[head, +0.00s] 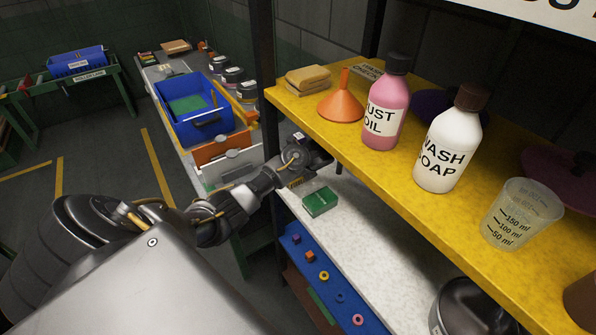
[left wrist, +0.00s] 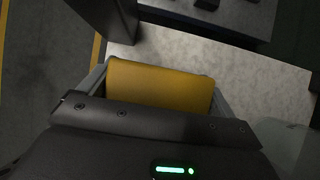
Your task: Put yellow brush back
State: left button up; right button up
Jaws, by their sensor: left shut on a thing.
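My left gripper (head: 322,160) reaches in under the front edge of the yellow shelf (head: 420,185), above the pale lower shelf (head: 345,235). In the left wrist view my left gripper (left wrist: 160,88) is shut on a yellow block, which I take for the yellow brush (left wrist: 160,85). Only the block's smooth yellow face shows; any bristles are hidden. In the head view the yellow shelf and the gripper hide it. My right gripper is not in view.
A green block (head: 320,202) lies on the lower shelf just below my left gripper. The yellow shelf above carries an orange funnel (head: 341,105), a pink bottle (head: 385,115), a white bottle (head: 447,150) and a measuring cup (head: 520,215). A dark post (head: 265,60) stands left of it.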

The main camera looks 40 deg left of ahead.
pick_arm(q)
jog(key=shift+f, duration=0.2)
jog(key=shift+f, duration=0.15)
jog(key=o, duration=0.9)
jog(key=shift+o, duration=0.2)
jog(key=b+v, duration=0.1)
jog(key=v, duration=0.6)
jog(key=shift+w, duration=0.1)
jog(key=shift+d+r, duration=0.1)
jog(key=shift+r, duration=0.3)
